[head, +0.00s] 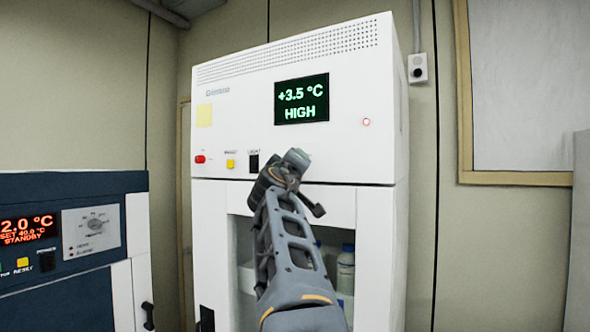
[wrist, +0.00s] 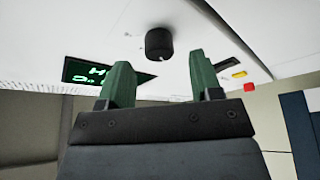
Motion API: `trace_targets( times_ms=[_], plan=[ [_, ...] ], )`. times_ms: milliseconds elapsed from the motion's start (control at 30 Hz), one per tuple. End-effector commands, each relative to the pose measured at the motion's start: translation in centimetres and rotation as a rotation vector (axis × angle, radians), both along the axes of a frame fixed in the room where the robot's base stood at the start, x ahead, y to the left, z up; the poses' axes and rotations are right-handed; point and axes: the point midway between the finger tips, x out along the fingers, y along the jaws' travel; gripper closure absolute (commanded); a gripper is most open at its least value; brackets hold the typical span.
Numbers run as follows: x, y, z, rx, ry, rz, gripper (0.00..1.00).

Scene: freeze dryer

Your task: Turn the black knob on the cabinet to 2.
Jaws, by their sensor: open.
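The black knob (wrist: 159,43) sticks out of the white cabinet's front panel in the wrist view. A small pale mark shows at its lower edge; no numbers are readable, so I cannot tell its setting. In the head view my arm hides the knob. My gripper (wrist: 160,58) has two green fingers spread apart, with nothing between them. The knob appears beyond the fingertips, roughly centred between them and apart from them. In the head view my gripper (head: 288,165) is in front of the white cabinet (head: 300,155), below its display.
The cabinet display (head: 301,99) reads +3.5 °C HIGH. A red switch (head: 200,159), a yellow button (head: 230,163) and a black light switch (head: 253,163) sit left of my gripper. Bottles (head: 346,270) stand behind the opening below. A dark blue unit (head: 75,190) stands at left.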

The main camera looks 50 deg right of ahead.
Motion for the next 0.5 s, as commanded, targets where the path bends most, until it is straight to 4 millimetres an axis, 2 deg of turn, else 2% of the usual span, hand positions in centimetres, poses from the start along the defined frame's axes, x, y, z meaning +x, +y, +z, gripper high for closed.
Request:
trace_targets(
  times_ms=[33, 200, 500],
  plan=[
    [-0.6, 1.0, -0.8, -0.001, -0.004, 0.003, 0.41],
    [-2.4, 4.0, -1.7, -0.001, -0.003, 0.004, 0.41],
    [-4.9, 8.2, -2.8, -0.001, -0.002, 0.004, 0.41]
  ],
)
